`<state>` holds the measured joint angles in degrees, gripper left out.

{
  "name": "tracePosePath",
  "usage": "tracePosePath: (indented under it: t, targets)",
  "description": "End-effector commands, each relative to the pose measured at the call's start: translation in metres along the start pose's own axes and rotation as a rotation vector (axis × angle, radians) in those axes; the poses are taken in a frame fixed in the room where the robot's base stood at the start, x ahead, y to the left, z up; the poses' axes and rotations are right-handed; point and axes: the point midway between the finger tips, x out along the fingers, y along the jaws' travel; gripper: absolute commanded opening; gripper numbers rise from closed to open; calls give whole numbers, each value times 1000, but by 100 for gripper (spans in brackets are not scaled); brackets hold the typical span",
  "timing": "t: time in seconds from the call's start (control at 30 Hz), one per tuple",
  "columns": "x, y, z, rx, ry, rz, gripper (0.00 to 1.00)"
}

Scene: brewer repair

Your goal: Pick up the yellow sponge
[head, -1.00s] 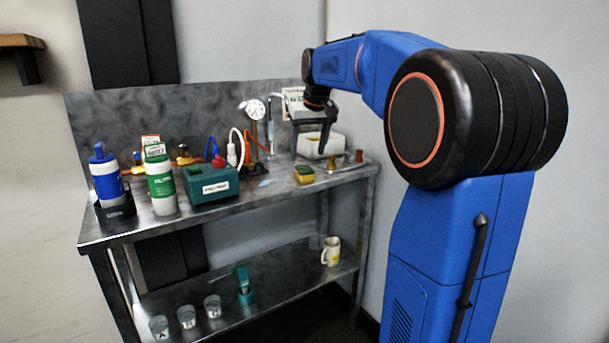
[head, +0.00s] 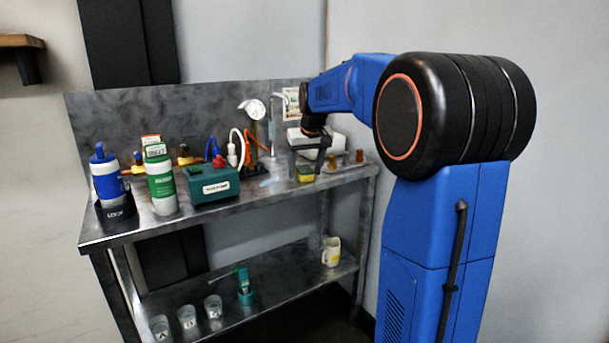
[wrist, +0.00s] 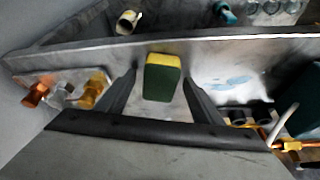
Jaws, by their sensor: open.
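The yellow sponge (head: 305,174) has a dark green side and lies on the steel bench top near its front edge. In the wrist view the sponge (wrist: 162,78) shows between my two fingers, near their tips, with its green face toward the camera. My gripper (head: 306,168) is open, with a finger on either side of the sponge. In the wrist view my gripper (wrist: 158,88) shows gaps between the fingers and the sponge. How high the fingertips are above the bench top cannot be told.
Small brass and copper fittings (head: 345,159) stand right of the sponge. A white bin (head: 300,138) is behind my gripper. A green box (head: 207,183), a green bottle (head: 160,180) and a blue-white bottle (head: 107,182) stand to the left. Cups and a mug (head: 331,252) are on the lower shelf.

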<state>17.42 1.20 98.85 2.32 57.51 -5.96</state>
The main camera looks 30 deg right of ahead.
Motion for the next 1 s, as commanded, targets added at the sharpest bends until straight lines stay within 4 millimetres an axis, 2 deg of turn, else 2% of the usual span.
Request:
tracePosePath:
  t: [0.07, 0.2, 0.23, 0.27, 0.67, 0.77, 1.0]
  targets:
    - [0, 0, 0, 0, 0, 0, 61]
    - [0, 0, 0, 0, 0, 0, 27]
    - [0, 0, 0, 0, 0, 0, 20]
    - [0, 0, 0, 0, 0, 0, 18]
    - [-4, 0, -1, 0, 0, 0, 17]
    - [-14, 0, -6, 0, 2, 0, 17]
    - [-53, 0, -22, 0, 2, 0, 17]
